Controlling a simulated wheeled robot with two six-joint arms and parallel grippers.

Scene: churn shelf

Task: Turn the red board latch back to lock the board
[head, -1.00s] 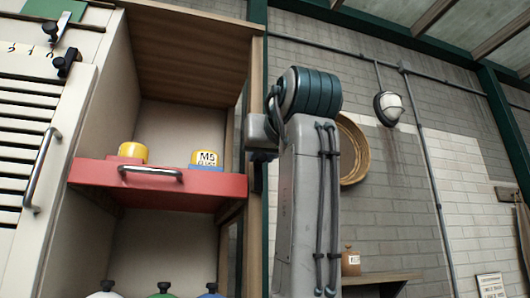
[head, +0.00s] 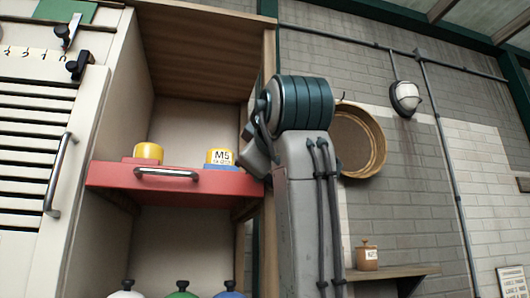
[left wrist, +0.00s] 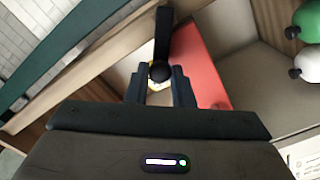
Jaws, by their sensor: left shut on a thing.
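The red board (head: 125,178) lies level across the open shelf bay, with a metal handle (head: 167,174) on its front edge. It also shows in the left wrist view (left wrist: 202,68). The black latch (left wrist: 163,36), a bar with a round knob, shows in the left wrist view beside the red board. My left gripper (left wrist: 159,75) is shut on the latch knob, one dark finger on each side. In the head view my left arm stands before the bay's right post and hides the latch; its wrist is tilted there. My right gripper is in neither view.
Two yellow-topped weights, one yellow-and-red (head: 148,152) and one marked M5 (head: 220,157), stand on the board. Several knobbed lids (head: 181,290) show below it. A slatted panel with a handle (head: 59,174) is at left. A small side shelf (head: 390,272) is at right.

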